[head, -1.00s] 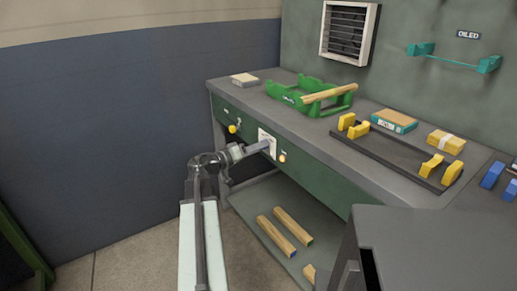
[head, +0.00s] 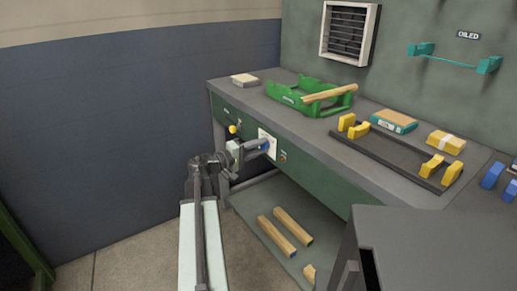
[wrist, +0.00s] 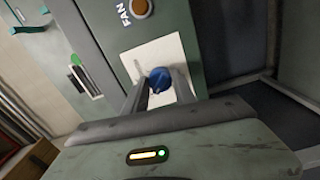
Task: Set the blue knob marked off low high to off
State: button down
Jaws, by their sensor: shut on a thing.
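The blue knob (wrist: 159,80) sits on a white plate (wrist: 170,52) on the green bench front. In the wrist view my gripper (wrist: 160,92) has one finger on each side of the knob and is shut on it. In the head view the knob (head: 267,144) is partly hidden by my gripper (head: 263,148). The off, low and high marks cannot be read, and I cannot tell which one the knob points to.
An orange button (wrist: 139,8) marked FAN is beside the plate. A yellow knob (head: 233,129) is farther left on the bench front. A green holder (head: 290,99) with a wooden piece (head: 329,93) stands on the bench. Wooden pieces lie on the lower shelf (head: 262,209).

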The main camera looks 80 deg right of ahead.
jog(key=shift+d, duration=0.1)
dwell(0.4)
jog(key=c, duration=1)
grip_release()
jog(key=v, duration=0.8)
jog(key=shift+s, duration=0.1)
